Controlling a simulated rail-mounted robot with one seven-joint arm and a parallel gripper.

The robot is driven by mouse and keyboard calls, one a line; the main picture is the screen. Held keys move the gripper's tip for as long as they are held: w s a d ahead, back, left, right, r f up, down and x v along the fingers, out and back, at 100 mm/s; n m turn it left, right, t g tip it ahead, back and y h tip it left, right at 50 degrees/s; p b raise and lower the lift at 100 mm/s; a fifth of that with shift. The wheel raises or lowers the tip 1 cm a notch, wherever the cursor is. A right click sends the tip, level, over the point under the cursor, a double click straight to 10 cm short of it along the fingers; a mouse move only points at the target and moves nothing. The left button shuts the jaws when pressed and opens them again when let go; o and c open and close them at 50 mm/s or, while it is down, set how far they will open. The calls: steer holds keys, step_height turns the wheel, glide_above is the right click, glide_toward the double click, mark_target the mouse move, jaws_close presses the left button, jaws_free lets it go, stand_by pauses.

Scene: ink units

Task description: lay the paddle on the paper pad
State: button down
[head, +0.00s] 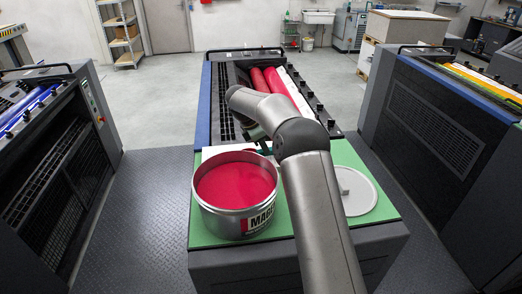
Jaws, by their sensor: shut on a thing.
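My gripper (262,141) is small and dark in the head view, just behind the ink tin and partly hidden by my own arm. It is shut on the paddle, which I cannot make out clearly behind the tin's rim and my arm. The paper pad (212,152) shows as a white strip on the green top, behind the tin. Most of the pad is hidden by the tin. I cannot tell how far the gripper is above the pad.
An open tin (247,226) of magenta ink stands on the green mat (284,226) at the front left. A round pale lid (358,199) lies right of my arm. The ink unit with red rollers (271,80) is behind. Other units flank the aisle.

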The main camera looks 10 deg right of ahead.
steer(key=shift+f, duration=1.2)
steer(key=c, duration=1.3)
jaws_free()
steer(key=shift+r, duration=0.1)
steer(key=w+b+v, duration=0.1)
steer(key=v, duration=1)
steer(key=s+r+m, duration=0.3)
steer(key=s+r, duration=0.2)
steer(key=s, duration=0.3)
steer(key=s+d+m+y, duration=0.2)
steer(key=s+m, duration=0.4)
steer(key=s, duration=0.9)
steer(key=s+f+m+y, duration=0.1)
steer(key=s+f+m, duration=0.2)
steer(key=s, duration=0.4)
steer(key=s+d+f+m, duration=0.1)
steer(key=s+m, duration=0.3)
steer(key=s, duration=0.4)
steer(key=s+f+m+y, duration=0.1)
steer(key=s+f+m, duration=0.2)
steer(key=s, duration=0.5)
steer(key=shift+s+d+f+m+t+y, duration=0.1)
steer(key=shift+d+f+m+t+y, duration=0.1)
steer(key=shift+f, duration=0.2)
steer(key=shift+s+d+f+m+t+y, duration=0.1)
steer(key=shift+d+f+m+t, duration=0.1)
steer(key=shift+f, duration=0.2)
